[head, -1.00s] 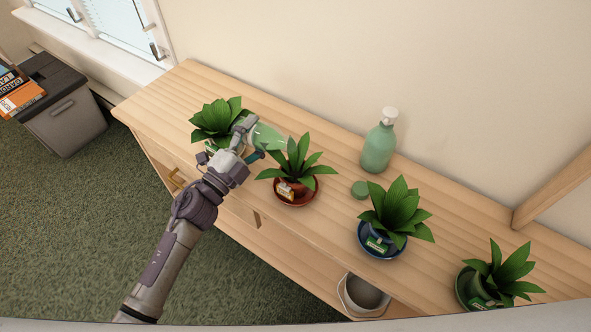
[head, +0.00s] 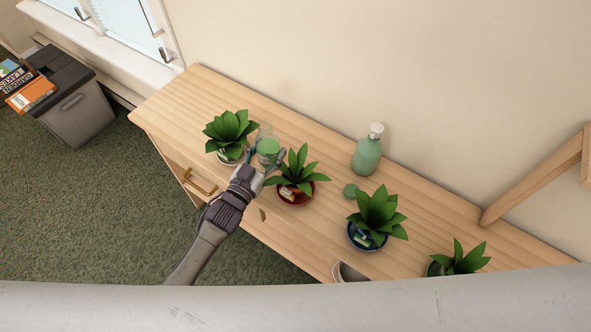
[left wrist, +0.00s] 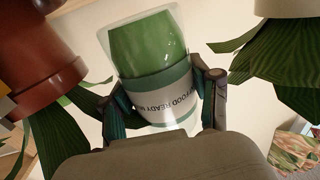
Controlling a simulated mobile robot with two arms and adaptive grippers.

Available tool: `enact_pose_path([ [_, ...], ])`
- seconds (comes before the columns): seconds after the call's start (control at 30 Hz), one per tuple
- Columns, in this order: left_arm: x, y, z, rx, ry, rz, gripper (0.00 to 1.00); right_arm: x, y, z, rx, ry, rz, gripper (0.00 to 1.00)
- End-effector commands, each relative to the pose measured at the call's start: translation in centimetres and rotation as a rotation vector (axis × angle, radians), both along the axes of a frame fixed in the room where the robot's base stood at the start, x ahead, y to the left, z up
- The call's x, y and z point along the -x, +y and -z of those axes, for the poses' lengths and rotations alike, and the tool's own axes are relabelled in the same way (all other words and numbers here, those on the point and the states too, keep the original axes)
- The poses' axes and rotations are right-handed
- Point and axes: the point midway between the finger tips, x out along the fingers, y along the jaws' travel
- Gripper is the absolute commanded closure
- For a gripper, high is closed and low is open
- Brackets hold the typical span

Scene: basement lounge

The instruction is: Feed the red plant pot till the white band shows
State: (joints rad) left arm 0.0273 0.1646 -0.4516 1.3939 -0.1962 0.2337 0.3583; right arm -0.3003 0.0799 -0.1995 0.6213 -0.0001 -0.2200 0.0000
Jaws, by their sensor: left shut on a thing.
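My left gripper (head: 262,166) is shut on a clear bottle of green plant food (head: 267,148). In the left wrist view the bottle (left wrist: 148,45) shows green liquid and a green and white label between the two fingers. In the head view it looks roughly upright, between a plant in a white pot (head: 230,155) and the red plant pot (head: 294,198). The red pot holds a leafy plant and a small tag, and also shows at the left of the wrist view (left wrist: 35,65). No white band can be made out on it. My right gripper is not in view.
Farther right on the wooden sideboard (head: 215,92) stand a plant in a blue pot (head: 366,240) and another plant (head: 460,262). A grey bin (head: 75,112) stands at the left.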

Motion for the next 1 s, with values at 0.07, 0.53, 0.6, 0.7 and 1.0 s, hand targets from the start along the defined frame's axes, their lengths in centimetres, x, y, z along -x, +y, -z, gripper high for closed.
enact_pose_path([
  [0.07, 0.0, 0.0, -0.1, 0.0, -0.004, 0.0, 0.85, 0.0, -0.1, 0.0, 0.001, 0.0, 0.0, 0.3],
  [0.53, 0.0, 0.0, -5.1, -0.004, -0.007, 0.001, 0.85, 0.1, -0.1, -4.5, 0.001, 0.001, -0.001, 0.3],
  [0.6, 0.0, 0.0, -5.3, -0.004, -0.007, 0.001, 0.85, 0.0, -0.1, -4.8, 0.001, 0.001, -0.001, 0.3],
  [0.7, 0.0, 0.0, -5.2, -0.004, -0.007, 0.0, 0.85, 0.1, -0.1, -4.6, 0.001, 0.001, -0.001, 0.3],
  [1.0, 0.0, 0.0, -5.1, -0.004, -0.007, 0.0, 0.85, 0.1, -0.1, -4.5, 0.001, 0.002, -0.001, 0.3],
])
